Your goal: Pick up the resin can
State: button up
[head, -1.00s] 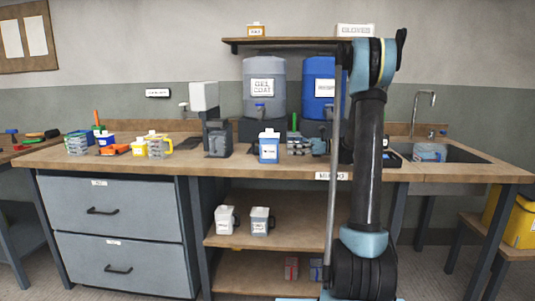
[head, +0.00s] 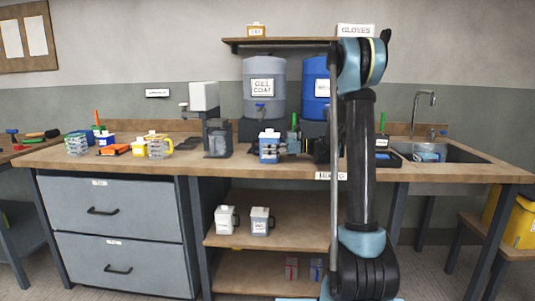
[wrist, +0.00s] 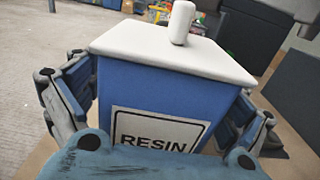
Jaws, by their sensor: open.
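The resin can (head: 270,153) is a blue box-shaped can with a white top and cap, standing upright on the workbench in front of the grey gel coat drum. In the wrist view the resin can (wrist: 155,95) fills the middle, its RESIN label facing my wrist. My gripper (head: 272,150) is at the can in the head view. In the wrist view my gripper (wrist: 158,100) is open, with one finger on each side of the can. I cannot tell whether either finger touches it. The can's lower part is hidden in the wrist view.
A grey dispenser (head: 217,138) stands just left of the can on the wooden bench (head: 300,172). The grey gel coat drum (head: 264,90) and a blue drum (head: 316,88) stand behind. A sink (head: 440,155) is at the right. Small containers (head: 140,148) stand at the left.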

jog(key=c, duration=1.5)
jog(key=shift+c, duration=0.2)
